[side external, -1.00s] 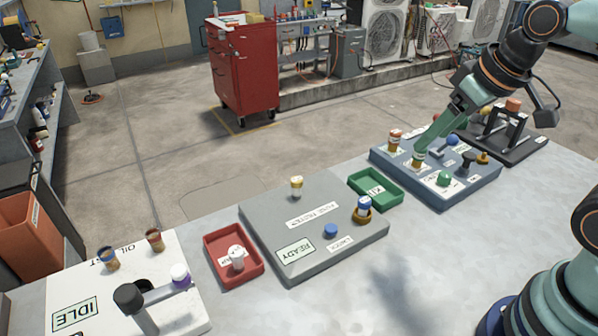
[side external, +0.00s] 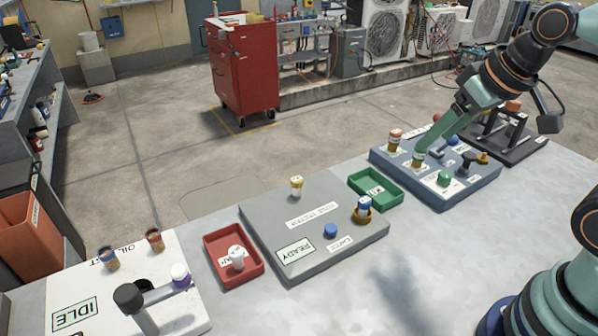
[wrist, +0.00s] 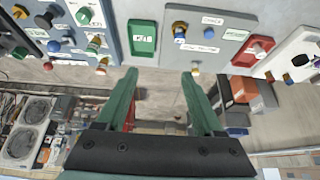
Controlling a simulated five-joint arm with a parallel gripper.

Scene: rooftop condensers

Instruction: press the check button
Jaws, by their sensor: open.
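The grey panel (side external: 262,218) lies mid-bench and carries a round blue button (side external: 330,230) beside a small white label (side external: 341,244). In the wrist view, a label on this panel appears to read CHECK (wrist: 212,20), with the blue button (wrist: 208,33) close to it. A READY plate (side external: 296,252) is on the panel's front corner. My gripper (wrist: 160,77) is open and empty in the wrist view. In the side view, its green fingers reach over the blue-grey panel (side external: 398,181), right of the grey panel and apart from the blue button. Finger contact there cannot be told.
The grey panel also bears a yellow-topped peg (side external: 297,186) and a blue-topped peg (side external: 363,206) in a brass ring. A green tray (side external: 354,187) stands between the panels, and a red tray (side external: 212,262) is left. The bench front is clear.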

